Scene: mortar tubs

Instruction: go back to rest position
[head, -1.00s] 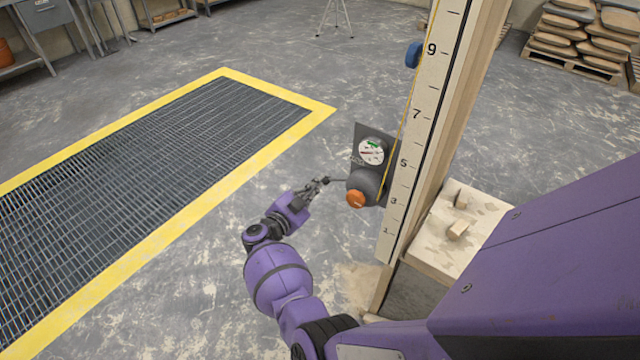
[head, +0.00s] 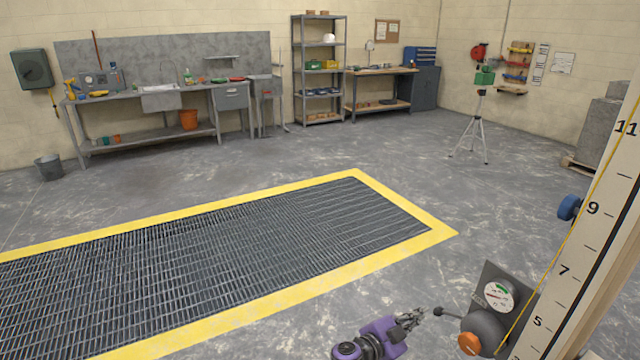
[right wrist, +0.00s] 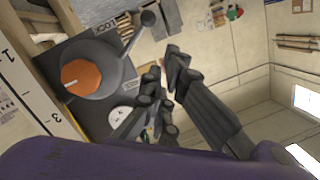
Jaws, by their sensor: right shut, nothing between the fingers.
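My right gripper (head: 412,318) shows at the bottom of the head view, on its purple wrist. It is shut and empty, just left of a grey device with a dark lever that ends in a ball (head: 438,311). The device has a round dial (head: 499,295) and an orange knob (head: 469,343). In the right wrist view, my gripper's dark fingers (right wrist: 168,92) show in front of the dial's dark plate, with the orange knob (right wrist: 88,78) to their left. I cannot tell whether the gripper touches the lever. My left gripper is not in view.
A tall numbered scale board (head: 585,235) stands at the right, with a blue knob (head: 569,207) beside it. A floor grate with a yellow border (head: 405,246) lies in the middle. A tripod (head: 480,130), benches and shelving stand farther back. Open floor lies around the grate.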

